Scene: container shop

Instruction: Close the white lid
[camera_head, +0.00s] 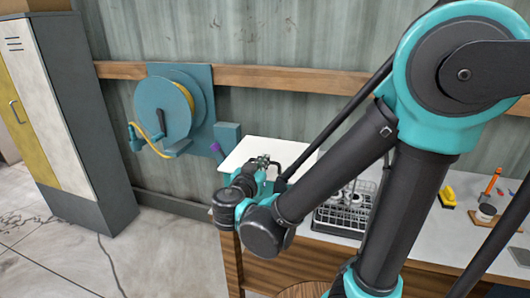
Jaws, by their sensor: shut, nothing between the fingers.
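The white lid (289,149) is a flat white panel at the left end of the counter. My gripper (266,160) is in front of the lid in the picture, and with my wrist and arm it hides much of the panel. The fingers are shut and hold nothing. I cannot tell whether the gripper touches the lid. The lid's hinge and what lies under it are hidden, so its exact angle is unclear.
A dish rack (345,212) with dishes stands on the counter (425,235). A blue hose reel (165,108) hangs on the wall, and a locker (85,120) stands at left.

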